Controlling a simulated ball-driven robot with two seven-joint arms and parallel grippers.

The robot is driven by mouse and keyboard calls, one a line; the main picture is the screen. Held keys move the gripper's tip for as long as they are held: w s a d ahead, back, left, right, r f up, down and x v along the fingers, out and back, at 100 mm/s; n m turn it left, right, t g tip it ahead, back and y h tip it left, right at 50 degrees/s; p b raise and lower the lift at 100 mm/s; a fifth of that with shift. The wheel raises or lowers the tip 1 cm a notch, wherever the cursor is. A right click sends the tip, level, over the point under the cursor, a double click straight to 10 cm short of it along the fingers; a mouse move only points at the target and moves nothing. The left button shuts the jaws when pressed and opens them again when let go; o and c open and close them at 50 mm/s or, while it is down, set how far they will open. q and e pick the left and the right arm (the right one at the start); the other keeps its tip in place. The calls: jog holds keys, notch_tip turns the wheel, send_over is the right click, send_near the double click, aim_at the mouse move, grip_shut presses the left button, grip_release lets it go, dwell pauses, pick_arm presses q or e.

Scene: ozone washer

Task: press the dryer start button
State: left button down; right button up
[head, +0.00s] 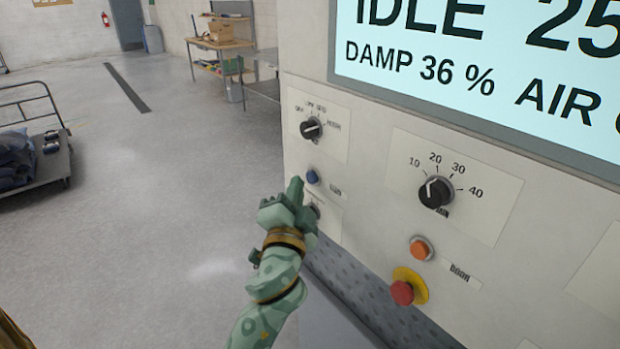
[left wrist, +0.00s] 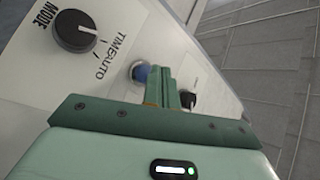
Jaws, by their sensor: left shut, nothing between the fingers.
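The dryer's light panel (head: 370,235) fills the right of the head view. A blue round button (head: 312,177) sits on its left part, with a small label that I cannot read clearly. In the left wrist view the blue button (left wrist: 140,72) is just left of my fingertips and partly behind them. My left gripper (head: 296,186) is shut and empty, its tips very close to the blue button; I cannot tell whether they touch. An orange button (head: 421,248) with a label like "DOOR" is lower right. No label reading "start" is legible.
The display (head: 480,70) reads IDLE and DAMP 36 %. A heat knob (head: 311,129) is above the blue button, a timer knob (head: 436,192) right, a red stop button (head: 403,292) below. A mode knob (left wrist: 75,30) shows in the wrist view. A cart (head: 45,165) stands left; the floor between is clear.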

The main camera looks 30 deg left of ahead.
pick_arm(q)
jog(key=shift+a, duration=0.1)
pick_arm(e)
jog(key=shift+w, duration=0.1)
jog(key=shift+d, duration=0.35)
dwell(0.4)
pick_arm(q)
jog(key=shift+w, duration=0.2)
jog(key=shift+w+d, duration=0.2)
jog(key=shift+d, duration=0.05)
pick_arm(e)
jog(key=shift+a, duration=0.15)
pick_arm(q)
jog(key=shift+w+d, duration=0.15)
jog(key=shift+w, duration=0.3)
pick_arm(e)
jog(key=shift+f, duration=0.2)
dwell(0.6)
pick_arm(q)
jog(key=shift+s, duration=0.1)
jog(key=shift+s+a, duration=0.35)
jog(key=shift+s, duration=0.4)
pick_arm(e)
jog(key=shift+r, duration=0.25)
